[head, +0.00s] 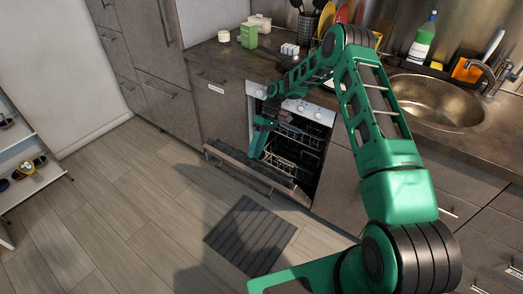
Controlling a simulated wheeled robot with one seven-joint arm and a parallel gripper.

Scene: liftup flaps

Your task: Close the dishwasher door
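The dishwasher (307,112) is built in under the counter, and its dark inside with wire racks (298,151) shows. Its door (232,164) is hinged down and stands open, reaching out low over the floor in front of the opening. My green arm comes from the lower right and bends over the counter edge. My gripper (258,148) points down over the opened door, in front of the racks. Whether its fingers touch the door, and whether they are open, I cannot tell at this size.
A dark striped mat (249,236) lies on the wooden floor before the dishwasher. The counter (212,62) holds a green box (249,36), a sink (437,101) and a soap bottle (422,41). A white shelf (30,175) stands at the left.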

